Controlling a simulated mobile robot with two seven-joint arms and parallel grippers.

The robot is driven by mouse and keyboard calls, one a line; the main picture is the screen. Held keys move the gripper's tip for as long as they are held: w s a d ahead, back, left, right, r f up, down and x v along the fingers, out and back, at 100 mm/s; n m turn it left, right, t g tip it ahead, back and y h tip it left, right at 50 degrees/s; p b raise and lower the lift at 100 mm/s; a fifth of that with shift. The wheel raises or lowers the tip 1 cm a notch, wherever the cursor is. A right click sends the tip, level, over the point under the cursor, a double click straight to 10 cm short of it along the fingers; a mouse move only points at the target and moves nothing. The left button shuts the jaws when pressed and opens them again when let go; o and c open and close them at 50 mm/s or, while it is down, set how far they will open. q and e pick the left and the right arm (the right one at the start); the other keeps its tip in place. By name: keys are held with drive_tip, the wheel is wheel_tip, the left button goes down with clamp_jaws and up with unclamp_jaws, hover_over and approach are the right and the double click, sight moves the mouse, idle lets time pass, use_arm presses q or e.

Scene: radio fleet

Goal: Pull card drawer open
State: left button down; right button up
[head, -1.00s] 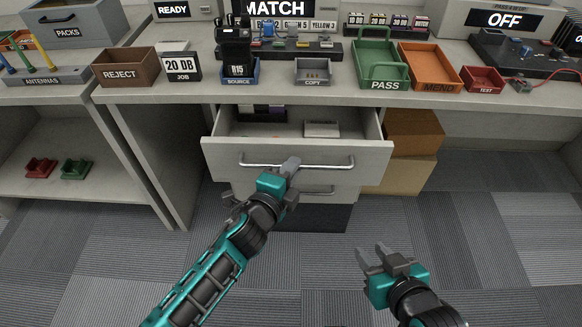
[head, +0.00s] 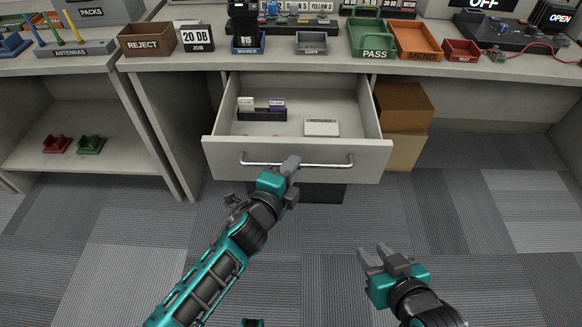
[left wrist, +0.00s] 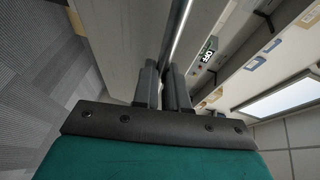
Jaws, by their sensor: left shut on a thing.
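The card drawer (head: 226,152) is pulled well out from under the desk, showing its inside in the head view. A dark card holder (head: 262,114) with white and purple cards and a white box (head: 321,127) lie in it. Its metal bar handle (head: 325,163) runs across the front. My left gripper (head: 290,168) is shut on the handle, left of its middle. In the left wrist view the fingers (left wrist: 162,88) close around the bar (left wrist: 177,35). My right gripper (head: 375,256) is open and empty over the floor, right of and below the drawer.
Cardboard boxes (head: 404,108) stand right of the drawer under the desk. A shelf (head: 110,160) with red and green holders is at the left. Trays line the desk top, including the green PASS tray (head: 371,52). The carpet before the drawer is clear.

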drive_tip(key=shift+w+r, duration=0.1)
drive_tip(key=shift+w, duration=0.05)
use_arm(q)
drive_tip(key=c, duration=1.2)
unclamp_jaws()
use_arm(e)
drive_tip(key=shift+w+a+r, duration=0.1)
drive_tip(key=shift+w+r, duration=0.2)
drive_tip(key=shift+r, duration=0.05)
drive_tip(key=shift+s, duration=0.15)
